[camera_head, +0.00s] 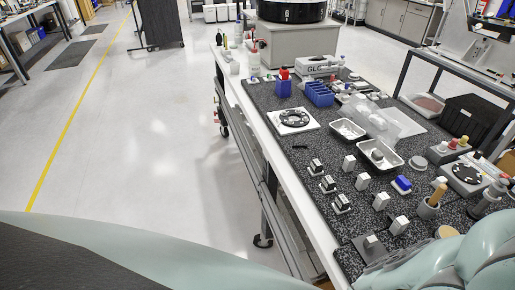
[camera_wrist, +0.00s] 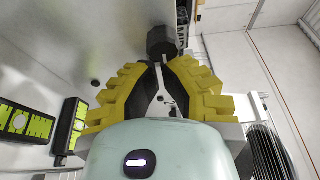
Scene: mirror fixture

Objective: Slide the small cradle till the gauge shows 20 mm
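In the wrist view my gripper (camera_wrist: 166,66) has two yellow padded fingers whose tips lean toward each other with a narrow gap. A dark faceted knob (camera_wrist: 162,40) shows just beyond the tips; I cannot tell whether they touch it or what it belongs to. Two black devices with yellow-green faces, one at the left edge (camera_wrist: 24,122) and one closer to the fingers (camera_wrist: 70,126), lie left of my gripper. Either may be the gauge; no reading is legible. I cannot identify the small cradle for certain. My gripper is not visible in the head view.
In the head view a speckled dark bench top (camera_head: 310,160) holds white trays (camera_head: 347,130), blue bins (camera_head: 319,95), a round black dial on a white plate (camera_head: 294,119) and several small blocks. A grey plate with a block (camera_head: 371,246) lies near my arm. Open floor is left.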

